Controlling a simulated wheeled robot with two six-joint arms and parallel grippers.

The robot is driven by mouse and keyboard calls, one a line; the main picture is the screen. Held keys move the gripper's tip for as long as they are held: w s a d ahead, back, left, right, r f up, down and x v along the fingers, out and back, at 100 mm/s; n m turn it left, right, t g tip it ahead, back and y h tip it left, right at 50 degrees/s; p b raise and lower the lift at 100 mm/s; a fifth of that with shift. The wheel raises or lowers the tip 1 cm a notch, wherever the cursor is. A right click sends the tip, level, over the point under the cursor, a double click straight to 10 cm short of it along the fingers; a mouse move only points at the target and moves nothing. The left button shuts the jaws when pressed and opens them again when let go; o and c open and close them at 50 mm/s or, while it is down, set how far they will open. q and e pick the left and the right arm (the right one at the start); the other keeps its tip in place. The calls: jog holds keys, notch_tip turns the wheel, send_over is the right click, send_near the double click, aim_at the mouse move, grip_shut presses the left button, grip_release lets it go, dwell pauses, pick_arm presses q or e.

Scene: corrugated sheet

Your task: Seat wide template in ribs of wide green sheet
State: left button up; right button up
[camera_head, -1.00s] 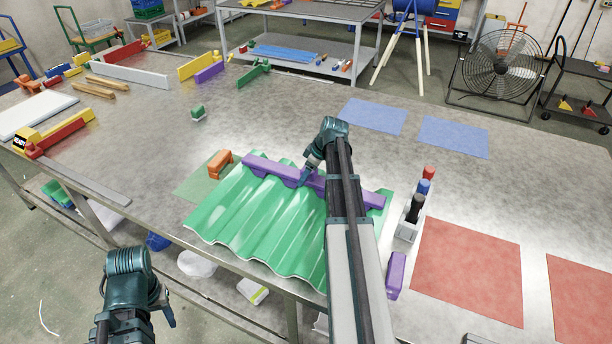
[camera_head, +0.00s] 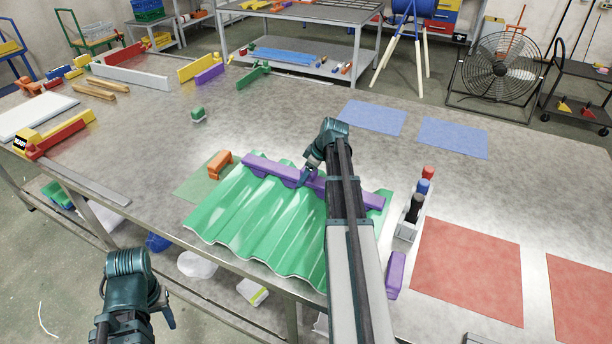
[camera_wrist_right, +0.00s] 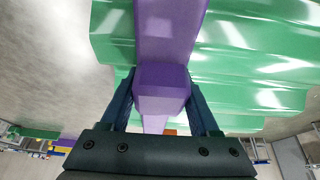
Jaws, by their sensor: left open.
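The wide purple template (camera_head: 262,167) lies across the ribs of the wide green sheet (camera_head: 240,215), near its far edge. Its scalloped underside faces the ribs; I cannot tell whether it is fully down in them. My right gripper (camera_head: 307,178) is at the template's middle. In the right wrist view my right gripper (camera_wrist_right: 162,95) has a finger on each side of the template's raised purple grip (camera_wrist_right: 162,80), apparently touching it. The green sheet (camera_wrist_right: 255,60) spreads beneath. My right forearm hides part of sheet and template. My left gripper (camera_head: 167,312) is open and empty, off the table's near edge.
An orange block (camera_head: 218,164) stands on a green mat (camera_head: 195,188) left of the sheet. A holder with markers (camera_head: 410,220) and a small purple block (camera_head: 395,275) stand to the right. Red mats (camera_head: 465,270) and blue mats (camera_head: 373,116) lie flat.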

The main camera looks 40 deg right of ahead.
jog(key=shift+o, duration=0.8)
jog(key=shift+s+a+f, duration=0.2)
jog(key=shift+s+f, duration=0.1)
jog(key=shift+s, duration=0.05)
jog(key=shift+d+r+g+p, duration=0.2)
jog(key=shift+r+g+p, duration=0.1)
jog(key=shift+r+p, duration=0.55)
jog(key=p+v, duration=1.2)
jog(key=shift+s+r, duration=0.2)
jog(key=shift+r, duration=0.05)
jog(key=shift+d, duration=0.1)
jog(key=s+a+f+g+h, duration=0.1)
jog(key=s+a+g, duration=0.1)
jog(key=a, duration=1.6)
jog(key=s+a+f+g, duration=0.1)
jog(key=s+a+g, duration=0.15)
jog(key=a, duration=1.55)
jog(key=s+a+m+h, duration=0.1)
jog(key=s+a+h, duration=0.1)
jog(key=s+a, duration=0.6)
jog(key=shift+s+a+m+h, duration=0.15)
jog(key=shift+a+m+h, duration=0.15)
jog(key=shift+a, duration=0.75)
